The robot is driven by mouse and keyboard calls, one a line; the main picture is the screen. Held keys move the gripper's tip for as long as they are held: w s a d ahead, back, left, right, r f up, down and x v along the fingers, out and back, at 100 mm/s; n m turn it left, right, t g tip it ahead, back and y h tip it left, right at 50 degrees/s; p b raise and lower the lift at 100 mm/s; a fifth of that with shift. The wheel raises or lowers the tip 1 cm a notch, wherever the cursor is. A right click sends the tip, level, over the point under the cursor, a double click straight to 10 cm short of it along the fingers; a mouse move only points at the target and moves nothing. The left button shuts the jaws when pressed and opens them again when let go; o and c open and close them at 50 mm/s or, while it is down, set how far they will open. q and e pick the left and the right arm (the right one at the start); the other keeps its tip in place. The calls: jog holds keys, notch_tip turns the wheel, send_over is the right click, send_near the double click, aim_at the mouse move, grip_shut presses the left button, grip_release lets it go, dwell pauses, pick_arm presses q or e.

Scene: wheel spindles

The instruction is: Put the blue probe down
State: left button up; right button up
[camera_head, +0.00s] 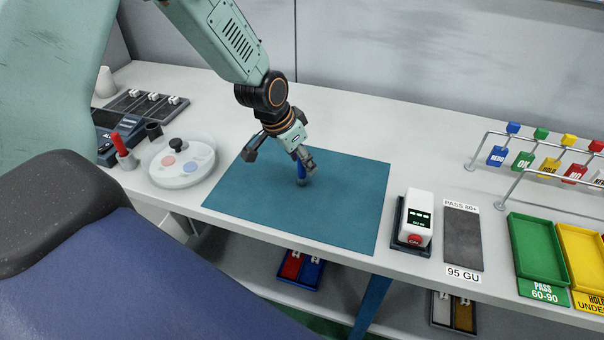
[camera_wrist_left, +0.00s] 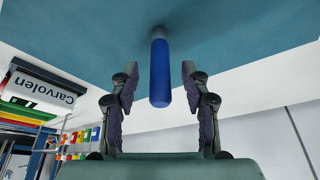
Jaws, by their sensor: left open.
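The blue probe (camera_head: 301,172) stands upright on the teal mat (camera_head: 345,215), its grey end at the mat surface. In the left wrist view the probe (camera_wrist_left: 160,75) lies between the two spread fingers, with a clear gap on each side. My left gripper (camera_head: 280,157) is open above the mat, its fingers around the probe's upper part without visible contact. The gripper also shows in the left wrist view (camera_wrist_left: 160,88). My right gripper is not in view.
Left of the mat are a round clear dish (camera_head: 183,160) and a red-handled tool (camera_head: 122,150). Right of it stand a white meter (camera_head: 416,215), a dark pad (camera_head: 462,237), a green tray (camera_head: 538,248) and a tag rack (camera_head: 530,150). Most of the mat is free.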

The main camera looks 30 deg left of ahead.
pick_arm(q)
jog(key=shift+w+f, duration=0.15)
jog(key=shift+f, duration=0.2)
jog(key=shift+r, duration=0.1)
grip_shut()
dwell(0.3)
